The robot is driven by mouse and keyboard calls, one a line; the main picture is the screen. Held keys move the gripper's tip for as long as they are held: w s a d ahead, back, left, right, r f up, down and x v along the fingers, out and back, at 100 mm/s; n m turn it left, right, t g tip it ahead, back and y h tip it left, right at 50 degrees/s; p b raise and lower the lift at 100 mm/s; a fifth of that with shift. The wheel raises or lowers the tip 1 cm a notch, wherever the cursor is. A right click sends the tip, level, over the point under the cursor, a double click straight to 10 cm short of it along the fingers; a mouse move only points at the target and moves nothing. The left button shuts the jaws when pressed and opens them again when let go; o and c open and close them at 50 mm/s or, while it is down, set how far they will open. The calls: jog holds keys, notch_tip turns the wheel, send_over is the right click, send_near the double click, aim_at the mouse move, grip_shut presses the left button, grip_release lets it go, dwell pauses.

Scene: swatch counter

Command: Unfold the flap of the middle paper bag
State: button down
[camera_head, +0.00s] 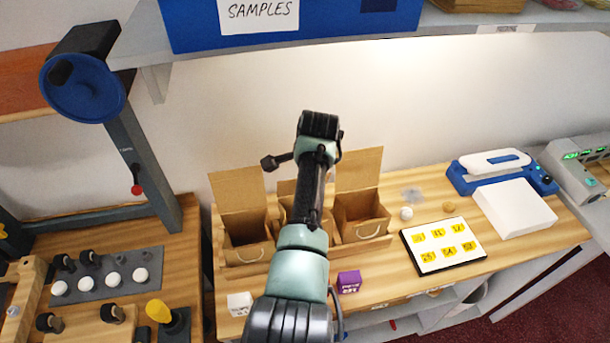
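Three brown paper bags stand in a row on the wooden counter. The left bag (246,256) and the right bag (372,230) are open at the top, each with a tall flap standing up at the back and a pale handle in front. The middle bag (285,213) is mostly hidden behind my arm. Only a strip of its left side shows, its top edge lower than the neighbouring flaps, and I cannot tell how its flap lies. My arm reaches up across it. My gripper's fingers cannot be made out, so I cannot see whether they touch the bag.
A purple block (348,282) and a white block (239,303) sit in front of the bags. A yellow-label board (443,262), a white box (514,208) and a blue device (460,180) stand right. A blue bin (190,28) overhangs on the shelf.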

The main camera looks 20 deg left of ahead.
dwell(0.7)
jog(key=c, duration=1.1)
grip_release()
jog(key=shift+o, duration=0.2)
jog(key=shift+r, duration=0.1)
jog(key=b+v, duration=0.2)
jog(key=v, duration=1)
jog(key=shift+s+r+b, duration=0.15)
jog(key=shift+r+b, duration=0.2)
jog(key=shift+b, duration=0.05)
jog(key=shift+d, duration=0.15)
